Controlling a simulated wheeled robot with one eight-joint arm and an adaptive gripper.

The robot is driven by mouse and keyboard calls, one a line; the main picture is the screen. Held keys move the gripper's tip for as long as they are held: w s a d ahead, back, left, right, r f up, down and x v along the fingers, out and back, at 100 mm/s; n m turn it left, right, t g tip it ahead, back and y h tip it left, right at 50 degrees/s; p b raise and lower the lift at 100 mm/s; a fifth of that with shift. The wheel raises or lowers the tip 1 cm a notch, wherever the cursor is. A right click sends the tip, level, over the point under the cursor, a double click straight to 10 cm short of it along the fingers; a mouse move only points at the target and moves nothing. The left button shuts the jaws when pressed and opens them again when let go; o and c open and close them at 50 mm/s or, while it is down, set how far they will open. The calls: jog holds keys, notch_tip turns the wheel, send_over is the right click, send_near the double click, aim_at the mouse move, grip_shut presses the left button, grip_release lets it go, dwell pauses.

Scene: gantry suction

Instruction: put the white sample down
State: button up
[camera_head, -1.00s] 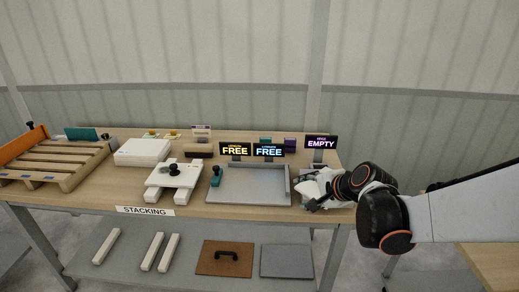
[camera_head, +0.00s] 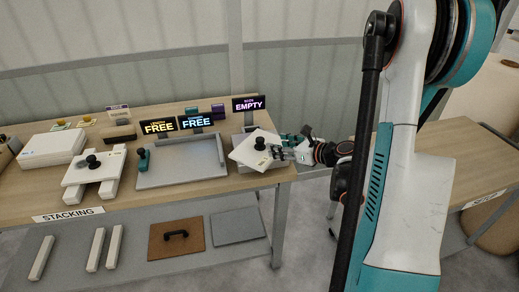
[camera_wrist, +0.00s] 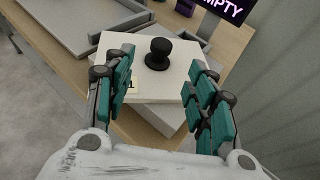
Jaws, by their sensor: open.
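A white plate with a black knob (camera_head: 257,150) is at the right end of the table, and it also shows in the wrist view (camera_wrist: 142,70). It looks turned and overhangs a pale box-like block (camera_wrist: 145,122) under it; whether it lies flat on that block I cannot tell. My gripper (camera_head: 279,147) is open at the plate's right side. In the wrist view its teal fingers (camera_wrist: 161,66) stand apart, one on each side of the plate's near part, with the knob just beyond. Whether a finger touches the plate is unclear.
A second white knobbed plate (camera_head: 95,166) rests on two white bars at the left. A grey tray (camera_head: 182,174) lies between the two plates. Signs reading FREE (camera_head: 158,127) and EMPTY (camera_head: 249,104) stand behind. A lower shelf holds bars and flat panels.

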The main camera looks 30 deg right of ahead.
aim_at(260, 138)
jog(key=b+x, duration=0.1)
jog(key=x, duration=0.4)
jog(key=shift+r+b+x, duration=0.1)
jog(key=shift+b+x, duration=0.4)
jog(key=shift+x, duration=0.85)
jog(key=shift+r+b+x, duration=0.15)
jog(key=shift+b+x, duration=0.3)
jog(key=shift+x, duration=0.9)
jog(key=shift+d+r, duration=0.1)
grip_shut()
